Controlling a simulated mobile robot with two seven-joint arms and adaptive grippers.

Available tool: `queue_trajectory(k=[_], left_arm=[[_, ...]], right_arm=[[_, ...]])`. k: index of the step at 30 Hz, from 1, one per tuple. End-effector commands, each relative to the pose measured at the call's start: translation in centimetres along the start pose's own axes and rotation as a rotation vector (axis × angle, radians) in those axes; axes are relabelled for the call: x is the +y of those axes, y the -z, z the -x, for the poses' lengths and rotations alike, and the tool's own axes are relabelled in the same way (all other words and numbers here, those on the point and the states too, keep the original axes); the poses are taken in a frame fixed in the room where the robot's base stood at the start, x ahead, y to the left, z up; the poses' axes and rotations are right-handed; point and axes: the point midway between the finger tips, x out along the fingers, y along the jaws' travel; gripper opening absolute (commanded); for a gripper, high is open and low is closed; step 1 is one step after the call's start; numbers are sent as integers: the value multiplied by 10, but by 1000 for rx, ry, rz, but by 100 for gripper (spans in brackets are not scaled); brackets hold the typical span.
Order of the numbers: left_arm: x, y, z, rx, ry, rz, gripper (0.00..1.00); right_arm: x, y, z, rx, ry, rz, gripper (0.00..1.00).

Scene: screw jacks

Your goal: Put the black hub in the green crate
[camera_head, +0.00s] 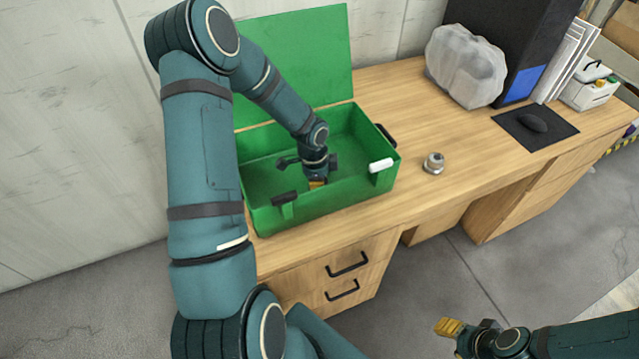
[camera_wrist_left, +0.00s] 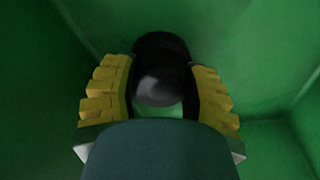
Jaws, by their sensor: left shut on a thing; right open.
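The green crate (camera_head: 339,197) stands on the wooden desk with its lid raised at the back. My left arm reaches down into it from the left, and my left gripper (camera_head: 316,183) is inside the crate, low between its walls. In the left wrist view the black hub (camera_wrist_left: 160,80) is between the yellow fingers of my left gripper (camera_wrist_left: 160,95), which are shut on it, with green crate walls around. The hub is hidden in the head view. I cannot tell whether it touches the crate floor. My right gripper (camera_head: 450,328) is open and empty, in front of the desk at lower right.
A small metal part (camera_head: 433,163) stands on the desk right of the crate. Further right are a cloudy plastic bag (camera_head: 466,66), a black mouse (camera_head: 533,122) on a dark mat, and a white box (camera_head: 590,88). The desk's middle is otherwise clear.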

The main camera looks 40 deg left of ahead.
Motion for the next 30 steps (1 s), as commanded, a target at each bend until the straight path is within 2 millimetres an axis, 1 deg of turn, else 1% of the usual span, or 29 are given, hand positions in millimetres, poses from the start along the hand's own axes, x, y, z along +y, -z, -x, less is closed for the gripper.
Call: queue_trajectory(k=[3,4,6,15,19,23,30], left_arm=[[0,0,-3,1,1,-1,3],[0,0,-3,0,0,0,56],[0,0,-3,0,0,0,76],[0,0,-2,0,0,0,76],[0,0,7,0,2,1,76],[-1,0,29,0,3,0,76],[-1,0,79,0,3,1,76]], right_arm=[[1,0,-2,1,0,0,47],[1,0,-2,1,0,0,47],[1,0,-2,1,0,0,47],[0,0,-1,1,0,0,47],[-1,0,2,-1,0,0,47],[-3,0,8,-3,0,-1,47],[-8,-1,21,-8,0,-2,47]])
